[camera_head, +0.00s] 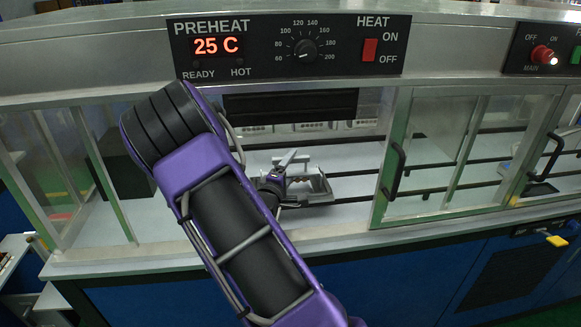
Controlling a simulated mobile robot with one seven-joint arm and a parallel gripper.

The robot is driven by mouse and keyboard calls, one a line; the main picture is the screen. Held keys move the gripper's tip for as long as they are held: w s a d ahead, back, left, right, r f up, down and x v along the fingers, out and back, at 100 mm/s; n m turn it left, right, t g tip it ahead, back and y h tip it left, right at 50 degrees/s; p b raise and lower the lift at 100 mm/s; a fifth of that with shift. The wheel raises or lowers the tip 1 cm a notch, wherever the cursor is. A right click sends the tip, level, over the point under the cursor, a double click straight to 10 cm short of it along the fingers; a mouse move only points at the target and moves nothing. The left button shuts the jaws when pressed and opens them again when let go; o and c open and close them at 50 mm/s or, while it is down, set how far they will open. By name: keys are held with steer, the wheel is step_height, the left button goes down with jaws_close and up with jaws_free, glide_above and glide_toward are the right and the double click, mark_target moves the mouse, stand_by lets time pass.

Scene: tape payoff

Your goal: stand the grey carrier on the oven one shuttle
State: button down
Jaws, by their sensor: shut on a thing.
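My gripper (284,184) is inside the machine's left opening, small and partly hidden behind my own purple arm. It is shut on the grey carrier (317,184), a light grey metal piece with raised parts, just right of the fingers. The carrier is low, over the pale floor of the chamber and by the dark rails. I cannot tell the shuttle apart from the carrier here, nor whether the carrier touches it or is held just above.
The preheat panel (288,46) reads 25 C above the opening; its red heat switch (370,50) is at right. A glazed door (424,150) with a black handle stands right of the opening. Dark rails (440,190) run right inside. My arm hides part of the left side.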

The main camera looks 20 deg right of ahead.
steer(key=shift+f, duration=0.15)
jaws_free()
steer(key=shift+a+r, duration=0.1)
steer(key=shift+r, duration=0.15)
steer(key=v, duration=1.2)
